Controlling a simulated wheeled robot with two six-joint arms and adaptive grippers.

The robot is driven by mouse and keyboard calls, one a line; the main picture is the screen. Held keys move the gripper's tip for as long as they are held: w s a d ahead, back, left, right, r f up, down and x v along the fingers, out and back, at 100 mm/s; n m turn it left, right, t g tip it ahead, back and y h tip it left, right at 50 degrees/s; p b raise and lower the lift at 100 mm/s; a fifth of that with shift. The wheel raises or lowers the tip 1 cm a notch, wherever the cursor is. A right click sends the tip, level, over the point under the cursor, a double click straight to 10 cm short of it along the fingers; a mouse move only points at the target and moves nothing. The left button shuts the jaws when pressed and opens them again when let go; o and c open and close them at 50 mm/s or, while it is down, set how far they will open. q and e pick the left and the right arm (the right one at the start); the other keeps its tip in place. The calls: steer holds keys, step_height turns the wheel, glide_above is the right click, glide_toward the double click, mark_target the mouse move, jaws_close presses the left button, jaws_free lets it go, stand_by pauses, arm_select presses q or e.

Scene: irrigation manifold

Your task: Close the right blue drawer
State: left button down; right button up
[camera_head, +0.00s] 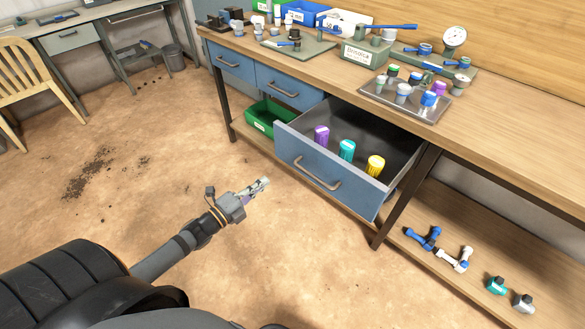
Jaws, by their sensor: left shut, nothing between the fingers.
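The right blue drawer (322,176) is pulled well out from under the workbench. Its front has a curved metal handle (317,176). Inside stand a purple item (321,136), a teal item (347,150) and a yellow item (375,166). My left gripper (262,184) is shut and empty, to the left of the drawer front and apart from it, above the bare floor. My right gripper is not in view.
Two other blue drawers (232,62) are shut at the left. A green bin (268,118) sits beneath them. The workbench top (500,120) holds valves, a gauge (454,37) and a tray (440,107). A bench leg (404,197) stands right of the drawer. The floor in front is clear.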

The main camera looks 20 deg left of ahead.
arm_select(q)
steer(key=w+b, duration=0.1)
steer(key=w, duration=0.1)
glide_toward(297, 156)
steer(key=p+x, duration=0.1)
steer(key=x, duration=0.5)
steer(key=shift+w+d+f, duration=0.1)
steer(key=shift+w+d, duration=0.05)
steer(key=shift+w, duration=0.25)
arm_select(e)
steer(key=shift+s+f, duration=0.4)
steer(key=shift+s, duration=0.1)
arm_select(q)
steer(key=shift+w, duration=0.1)
